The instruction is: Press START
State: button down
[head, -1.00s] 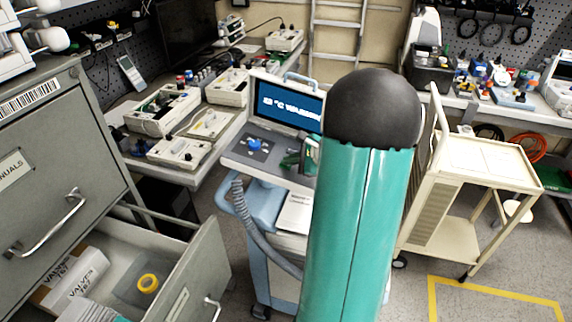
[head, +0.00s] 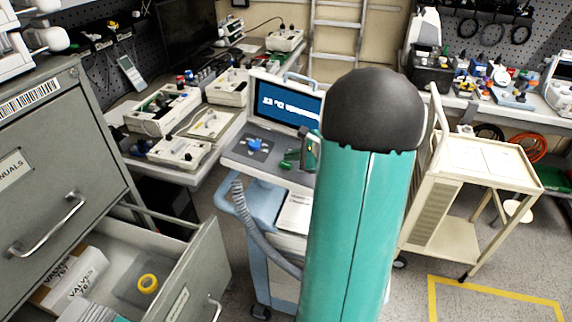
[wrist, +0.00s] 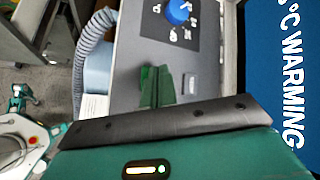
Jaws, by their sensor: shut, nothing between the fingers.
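The device on the blue-grey cart has a dark control panel (head: 262,147) with a blue knob (head: 255,145). Its tilted blue screen (head: 287,106) shows "°C WARMING" in the wrist view (wrist: 285,75). The knob also shows in the wrist view (wrist: 178,12), with small icons around it. My gripper (wrist: 157,72) has its green fingers together over the panel, below the knob in that view. A small grey rectangular control (wrist: 190,84) lies just right of the fingers. No START label is readable. I cannot tell whether the fingertips touch the panel. My arm hides part of the device in the head view.
A grey hose (head: 262,235) hangs at the cart's left side. An open drawer (head: 185,275) of the grey cabinet juts out at lower left. A cream trolley (head: 490,160) stands to the right. The bench (head: 205,170) behind holds several devices.

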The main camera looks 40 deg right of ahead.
jog(key=shift+s+d+r, duration=0.1)
jog(key=shift+s+r, duration=0.15)
jog(key=shift+r, duration=1)
jog(key=shift+s+d+r, duration=0.1)
jog(key=shift+s+r, duration=0.1)
jog(key=shift+r, duration=1)
